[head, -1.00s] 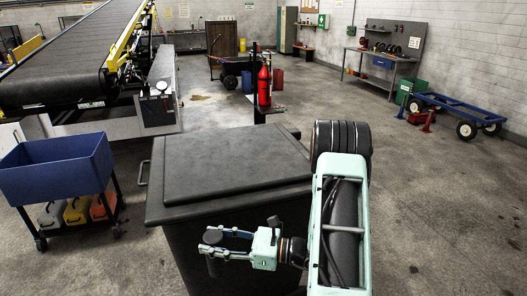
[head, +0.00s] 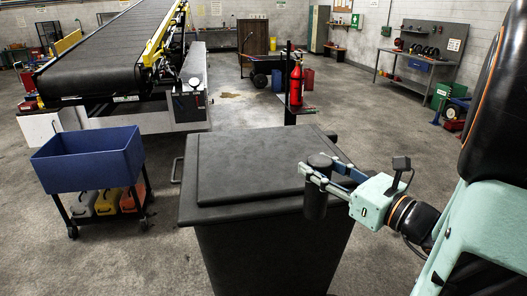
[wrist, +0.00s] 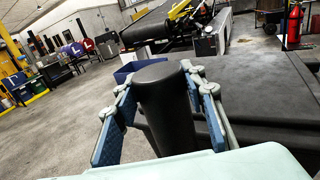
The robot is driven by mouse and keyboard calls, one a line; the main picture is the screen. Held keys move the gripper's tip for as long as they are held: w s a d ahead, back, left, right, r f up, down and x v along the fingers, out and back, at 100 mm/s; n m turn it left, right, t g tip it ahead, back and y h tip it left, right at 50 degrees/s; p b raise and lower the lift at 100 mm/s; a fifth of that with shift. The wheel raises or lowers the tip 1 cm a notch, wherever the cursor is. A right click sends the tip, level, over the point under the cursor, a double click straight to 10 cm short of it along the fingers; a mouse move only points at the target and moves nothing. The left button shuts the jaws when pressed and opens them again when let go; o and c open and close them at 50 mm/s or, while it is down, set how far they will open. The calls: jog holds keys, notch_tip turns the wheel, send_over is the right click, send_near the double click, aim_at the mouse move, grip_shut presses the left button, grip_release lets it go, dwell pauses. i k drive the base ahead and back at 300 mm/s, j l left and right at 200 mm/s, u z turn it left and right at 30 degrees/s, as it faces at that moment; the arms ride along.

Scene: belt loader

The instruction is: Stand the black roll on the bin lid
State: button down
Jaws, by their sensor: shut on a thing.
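The black roll (head: 316,195) is upright in my gripper (head: 316,170), at the right front edge of the bin lid (head: 255,168) in the head view. Its lower part shows against the bin's dark front and hangs below lid level in the picture; I cannot tell whether it touches the bin. In the wrist view the roll (wrist: 163,105) stands between the two blue-padded fingers of my gripper (wrist: 160,80), which are shut on it. The bin lid (wrist: 270,95) lies to its right there, flat, dark and bare.
A blue tub cart (head: 88,160) stands left of the bin, with several cases below. The belt loader (head: 95,65) is behind it. A red extinguisher (head: 296,82) on a stand is beyond the lid. Open floor lies to the right.

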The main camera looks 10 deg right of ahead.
aim_at(235, 156)
jog(key=i+j, duration=0.25)
jog(key=i, duration=0.15)
jog(key=i+j, duration=0.25)
jog(key=i, duration=0.2)
jog(key=i+j, duration=0.25)
jog(key=i, duration=0.15)
